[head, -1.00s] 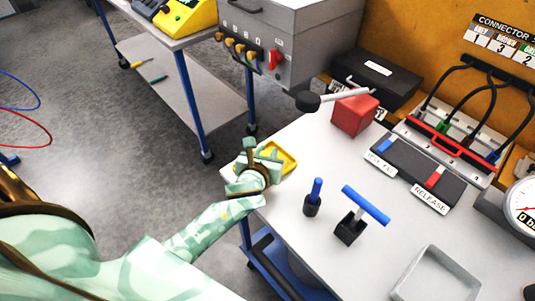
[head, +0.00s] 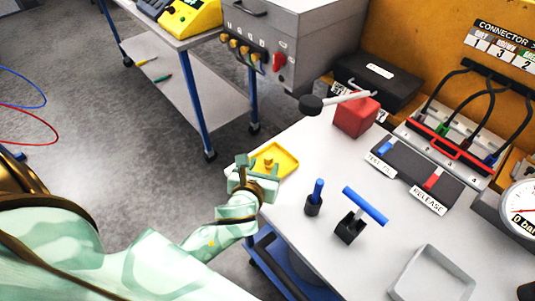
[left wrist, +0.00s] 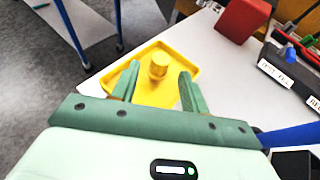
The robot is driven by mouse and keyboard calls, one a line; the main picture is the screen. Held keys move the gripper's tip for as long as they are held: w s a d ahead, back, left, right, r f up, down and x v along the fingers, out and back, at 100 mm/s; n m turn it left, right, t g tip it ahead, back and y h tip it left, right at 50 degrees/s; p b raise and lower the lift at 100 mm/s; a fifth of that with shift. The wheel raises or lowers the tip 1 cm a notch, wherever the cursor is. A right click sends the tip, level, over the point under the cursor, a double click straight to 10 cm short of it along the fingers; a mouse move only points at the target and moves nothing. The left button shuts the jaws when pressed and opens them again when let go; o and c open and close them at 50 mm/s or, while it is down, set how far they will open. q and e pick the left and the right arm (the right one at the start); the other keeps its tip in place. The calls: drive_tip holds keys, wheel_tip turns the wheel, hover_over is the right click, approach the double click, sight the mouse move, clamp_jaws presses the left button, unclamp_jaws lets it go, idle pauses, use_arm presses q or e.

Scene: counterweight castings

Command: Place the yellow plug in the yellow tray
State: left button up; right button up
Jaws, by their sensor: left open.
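The yellow tray (head: 289,164) lies at the left corner of the white worktop; it also shows in the left wrist view (left wrist: 184,61). The yellow plug (head: 268,161), a short cylinder, stands upright inside the tray. In the left wrist view the plug (left wrist: 158,66) appears between the two green fingertips, with gaps on both sides. My left gripper (head: 256,167) is open and empty at the tray's near side, the fingers (left wrist: 159,75) pointing toward the plug. My right gripper is not in view.
A blue-topped peg (head: 315,197) and a blue T-handle (head: 362,210) stand right of the tray. Behind are a red block (head: 355,115) and a lever with a dark knob (head: 311,103). A grey tray (head: 434,276) lies front right. The worktop's left edge is close by.

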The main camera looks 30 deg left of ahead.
use_arm(q)
drive_tip(key=v, duration=0.4)
drive_tip(key=shift+s+p, duration=0.15)
drive_tip(key=shift+p, duration=0.15)
